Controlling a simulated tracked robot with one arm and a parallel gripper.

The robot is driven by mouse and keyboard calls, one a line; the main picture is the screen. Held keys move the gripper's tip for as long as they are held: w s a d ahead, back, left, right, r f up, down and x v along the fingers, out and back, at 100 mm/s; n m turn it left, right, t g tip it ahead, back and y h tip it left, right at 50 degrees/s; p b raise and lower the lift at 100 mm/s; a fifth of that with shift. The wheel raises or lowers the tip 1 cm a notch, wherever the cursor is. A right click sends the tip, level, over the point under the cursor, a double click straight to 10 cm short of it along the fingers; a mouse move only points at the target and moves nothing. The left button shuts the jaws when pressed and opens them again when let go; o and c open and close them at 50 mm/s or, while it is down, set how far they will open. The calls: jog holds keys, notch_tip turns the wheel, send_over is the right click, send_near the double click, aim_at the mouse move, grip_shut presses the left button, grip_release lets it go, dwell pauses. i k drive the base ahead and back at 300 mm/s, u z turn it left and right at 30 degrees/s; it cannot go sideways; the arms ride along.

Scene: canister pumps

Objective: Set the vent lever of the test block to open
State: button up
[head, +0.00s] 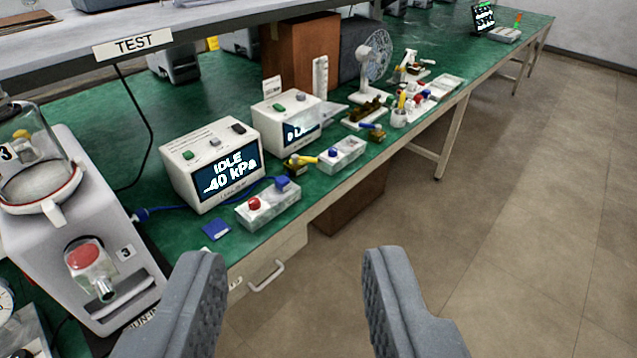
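My gripper (293,262) is open and empty, its two grey fingers spread low in the head view, in front of the bench edge. A pale grey block (268,208) with a red knob and a blue fitting lies on the green bench near its front edge. A yellow lever (303,160) on a small dark and brass fitting sits just behind it, and a second pale block (343,157) is to its right. A blue-handled fitting (373,130) lies farther back. I cannot tell which of these is the vent lever, nor its setting. My gripper touches none of them.
A white display box (212,165) reads IDLE, -40 kPa, under a TEST sign (132,43). Another display box (288,118) stands behind. A grey canister pump (95,240) stands at left. A drawer handle (266,276) is below the bench edge. Floor is clear at right.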

aim_at(295, 157)
jog(key=u, duration=0.45)
jog(key=k, duration=0.2)
jog(key=z, duration=1.1)
jog(key=i, duration=1.4)
jog(key=u, duration=0.55)
jog(key=i, duration=0.6)
jog(key=u, duration=0.4)
